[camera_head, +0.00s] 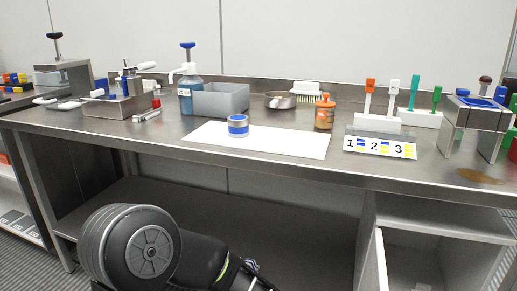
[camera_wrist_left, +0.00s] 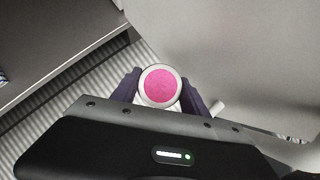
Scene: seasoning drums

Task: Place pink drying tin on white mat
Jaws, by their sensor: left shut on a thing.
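The pink drying tin (camera_wrist_left: 160,85), round with a pink top and a pale rim, is between the fingers of my left gripper (camera_wrist_left: 161,92) in the left wrist view. That gripper is shut on it. The white mat (camera_head: 285,142) lies flat on the steel bench in the head view. My right gripper is in neither view.
A numbered card (camera_head: 380,148) lies to the right. The mat's right half is clear. The steel bench's front edge (camera_head: 270,172) lies above my arm.

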